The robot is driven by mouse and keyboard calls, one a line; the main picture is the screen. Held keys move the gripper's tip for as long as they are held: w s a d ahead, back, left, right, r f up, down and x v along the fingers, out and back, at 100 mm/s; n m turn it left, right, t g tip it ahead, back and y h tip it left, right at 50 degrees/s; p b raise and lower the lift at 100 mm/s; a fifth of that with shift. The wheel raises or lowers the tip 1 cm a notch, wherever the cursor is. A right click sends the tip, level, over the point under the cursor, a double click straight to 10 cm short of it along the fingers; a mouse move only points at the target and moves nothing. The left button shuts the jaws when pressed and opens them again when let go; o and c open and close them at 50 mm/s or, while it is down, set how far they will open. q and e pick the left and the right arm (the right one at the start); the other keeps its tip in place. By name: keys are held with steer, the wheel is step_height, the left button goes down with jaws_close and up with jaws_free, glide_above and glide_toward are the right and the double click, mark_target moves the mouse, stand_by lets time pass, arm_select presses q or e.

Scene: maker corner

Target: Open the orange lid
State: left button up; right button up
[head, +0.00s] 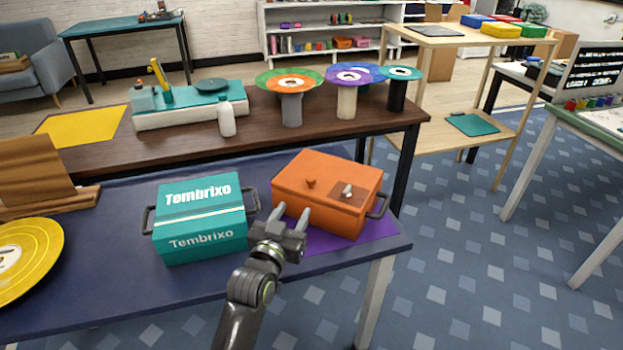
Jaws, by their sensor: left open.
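An orange box with a closed orange lid (325,176) sits on a purple mat (345,238) at the right end of the blue table. The lid bears a small orange knob (311,183) and a brown patch with a small pale item (347,190) on it. A dark handle (379,206) sticks out on the box's right side. My left gripper (290,213) is open, with its fingers pointing up at the front left corner of the orange box. I cannot tell whether it touches the box. My right gripper is not in view.
A teal Tembrixo box (203,214) stands just left of my gripper, also with side handles. A yellow disc (28,250) lies at the far left. Behind, a brown table holds several coloured spools and a white bottle (226,118). The blue table's front strip (130,300) is clear.

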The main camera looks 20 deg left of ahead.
mark_target(309, 183)
arm_select(q)
steer(key=w+b, duration=0.1)
steer(key=w, duration=1.2)
steer(key=shift+w+d, duration=0.15)
steer(key=shift+d, duration=0.05)
jaws_close()
